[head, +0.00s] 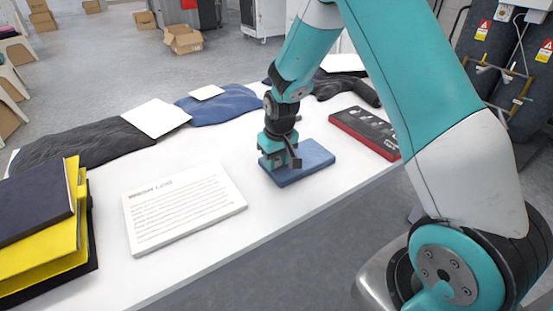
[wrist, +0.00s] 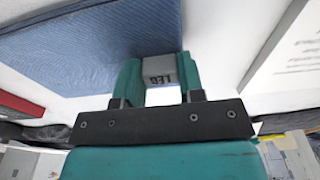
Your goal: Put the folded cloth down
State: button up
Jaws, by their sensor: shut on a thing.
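The folded cloth (head: 312,160) is a flat blue rectangle over the white table, near its front edge. Its ribbed face fills the upper left of the wrist view (wrist: 90,35). My gripper (head: 280,160) points down at the cloth's left end. In the wrist view my gripper (wrist: 160,75) is shut on a small grey tab (wrist: 161,69) with dark lettering, at the cloth's edge. The tab seems to belong to the cloth, but the join is hidden. The cloth looks level; I cannot tell whether it rests fully on the table.
Yellow and dark folders (head: 45,235) are stacked at the far left. Dark and blue garments (head: 225,104) lie along the back. Bare table (head: 235,150) separates sheet and cloth.

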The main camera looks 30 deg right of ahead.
jog(key=shift+f, duration=0.1)
jog(key=o, duration=1)
